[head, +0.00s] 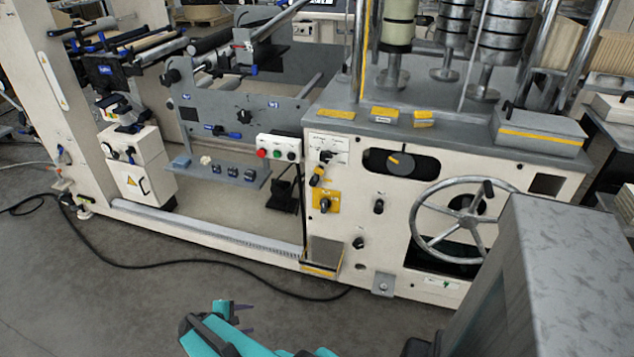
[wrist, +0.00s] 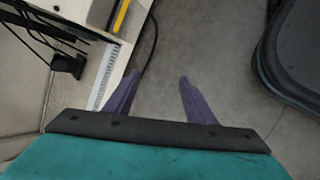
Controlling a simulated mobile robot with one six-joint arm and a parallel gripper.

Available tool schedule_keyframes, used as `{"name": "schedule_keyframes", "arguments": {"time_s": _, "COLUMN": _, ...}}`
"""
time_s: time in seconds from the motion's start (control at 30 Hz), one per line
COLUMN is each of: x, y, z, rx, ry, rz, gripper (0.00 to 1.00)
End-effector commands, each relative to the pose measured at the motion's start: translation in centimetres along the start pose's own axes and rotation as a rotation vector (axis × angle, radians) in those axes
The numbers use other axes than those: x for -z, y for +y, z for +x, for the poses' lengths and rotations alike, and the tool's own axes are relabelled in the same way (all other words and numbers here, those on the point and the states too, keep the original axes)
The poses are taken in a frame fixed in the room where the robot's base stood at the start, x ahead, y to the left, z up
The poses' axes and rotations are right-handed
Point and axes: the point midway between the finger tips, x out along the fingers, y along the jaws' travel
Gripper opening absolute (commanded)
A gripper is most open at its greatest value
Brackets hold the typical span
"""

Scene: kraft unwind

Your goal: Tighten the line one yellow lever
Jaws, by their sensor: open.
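A small lever with a yellow handle (head: 316,180) sits on the cream front panel of the machine in the head view, below a white label plate. Just below it is a yellow plate with a black knob (head: 325,204). I cannot read any line number at either. My gripper (head: 246,319) is low in front of the machine, well apart from the panel, over the floor. In the wrist view my gripper (wrist: 159,80) has its two purple fingers spread with nothing between them. The lever does not show in the wrist view.
A large spoked handwheel (head: 418,222) stands out right of the knobs. A control box with red and green buttons (head: 277,148) is to the left. A yellow-edged step block (head: 322,256) sits at the machine's foot. A black cable (head: 190,267) crosses the otherwise open floor.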

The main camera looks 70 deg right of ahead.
Motion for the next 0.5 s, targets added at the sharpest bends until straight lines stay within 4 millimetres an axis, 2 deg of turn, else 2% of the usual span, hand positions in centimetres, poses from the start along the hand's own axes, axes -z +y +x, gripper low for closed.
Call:
{"name": "schedule_keyframes", "arguments": {"time_s": 0.03, "x": -0.7, "y": 2.3, "z": 0.5, "rx": -0.043, "ry": -0.005, "rz": -0.008, "gripper": 0.50}}
{"name": "schedule_keyframes", "arguments": {"time_s": 0.1, "x": -1.4, "y": 5.2, "z": 1.0, "rx": -0.107, "ry": -0.011, "rz": -0.033, "gripper": 0.50}}
{"name": "schedule_keyframes", "arguments": {"time_s": 0.27, "x": -3.7, "y": 11.8, "z": 1.9, "rx": -0.247, "ry": -0.038, "rz": -0.097, "gripper": 0.50}}
{"name": "schedule_keyframes", "arguments": {"time_s": 0.5, "x": -7.8, "y": 20.7, "z": 2.4, "rx": -0.440, "ry": -0.107, "rz": -0.217, "gripper": 0.50}}
